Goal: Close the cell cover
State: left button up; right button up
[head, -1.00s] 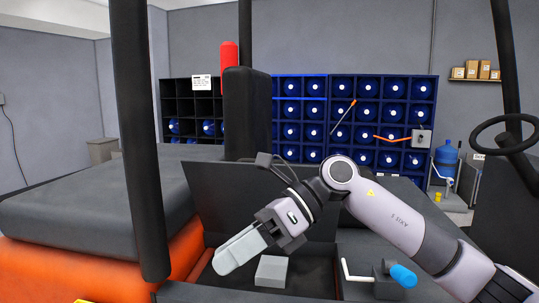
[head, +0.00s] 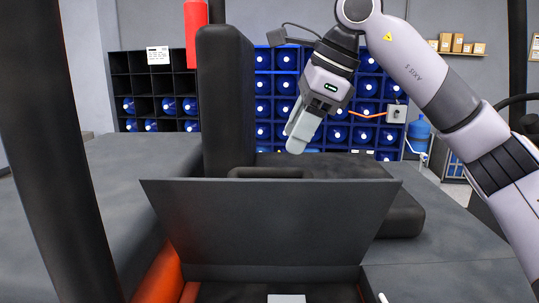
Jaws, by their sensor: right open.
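The cell cover (head: 270,218) is a dark flat panel, wider at its top edge. It stands raised and leaning back behind an open bay (head: 235,294), in the lower middle of the head view. A light grey block (head: 286,298) sits in the bay, cut off by the bottom edge. My right gripper (head: 296,141) points down above the cover's top edge, apart from it in the picture. It is open, though its fingers overlap from this side, and nothing shows between them. How far behind the cover it is, I cannot tell. My left gripper is out of view.
A black seat back (head: 224,100) and dark seat cushion (head: 330,167) are behind the cover. A dark post (head: 58,150) rises at left, beside a broad grey hood (head: 135,190). Blue bottle racks (head: 264,93) stand farther back. Flat grey deck (head: 440,280) lies right of the bay.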

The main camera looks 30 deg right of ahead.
aim_at(279, 168)
jog(key=shift+x, duration=3.4)
jog(key=shift+s, duration=0.1)
grip_shut()
